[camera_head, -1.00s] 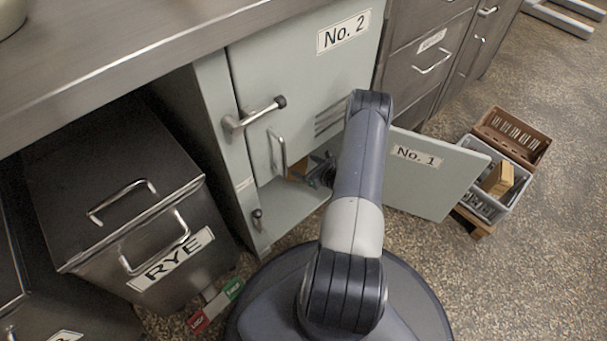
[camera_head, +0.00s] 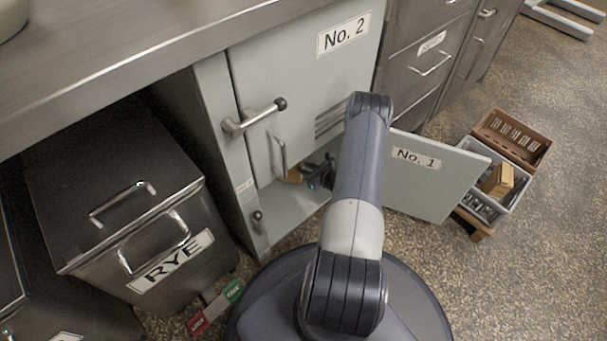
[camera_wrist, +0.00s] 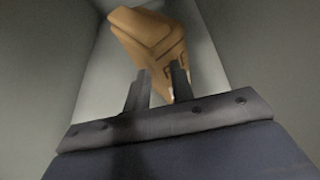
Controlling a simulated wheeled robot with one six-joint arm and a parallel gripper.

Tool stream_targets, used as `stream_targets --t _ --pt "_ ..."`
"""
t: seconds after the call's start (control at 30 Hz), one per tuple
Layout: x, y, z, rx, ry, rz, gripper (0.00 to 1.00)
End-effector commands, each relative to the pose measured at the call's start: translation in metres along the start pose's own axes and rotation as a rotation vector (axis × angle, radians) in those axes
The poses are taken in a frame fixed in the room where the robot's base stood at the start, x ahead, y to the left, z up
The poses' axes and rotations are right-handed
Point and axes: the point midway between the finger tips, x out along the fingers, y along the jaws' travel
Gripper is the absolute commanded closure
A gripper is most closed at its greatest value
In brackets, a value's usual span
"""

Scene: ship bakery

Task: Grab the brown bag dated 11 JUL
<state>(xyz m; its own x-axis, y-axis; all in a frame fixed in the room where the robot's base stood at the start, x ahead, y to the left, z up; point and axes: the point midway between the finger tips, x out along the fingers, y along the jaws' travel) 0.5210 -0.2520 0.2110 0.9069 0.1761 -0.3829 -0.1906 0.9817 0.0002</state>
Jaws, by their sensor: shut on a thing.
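A brown bag (camera_wrist: 150,40) is in the wrist view, tilted inside a pale compartment. My gripper (camera_wrist: 160,88) is shut on the near lower end of the bag, with the two dark fingers on either side of it. No date can be read on the bag's visible faces. In the head view a small brown part of the bag (camera_head: 295,175) shows inside the opened lower compartment, just left of my gripper (camera_head: 312,178). The rest of the bag is hidden there by the cabinet and its upper door.
The No. 1 door (camera_head: 430,180) stands open to the right of my arm. The No. 2 door (camera_head: 300,80) above is closed, with a handle (camera_head: 255,117) sticking out. A RYE bin (camera_head: 130,210) stands at left. Crates (camera_head: 490,175) sit on the floor at right.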

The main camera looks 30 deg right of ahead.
Motion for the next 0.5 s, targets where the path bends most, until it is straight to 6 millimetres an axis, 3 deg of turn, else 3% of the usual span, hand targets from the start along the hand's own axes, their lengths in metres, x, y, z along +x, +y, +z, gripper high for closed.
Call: stream_targets --t 0.17,0.5 --pt "0.0002 0.0001 0.0002 -0.001 0.000 0.000 1.00" --pt "0.0001 0.0000 0.0002 0.000 0.000 0.000 1.00"
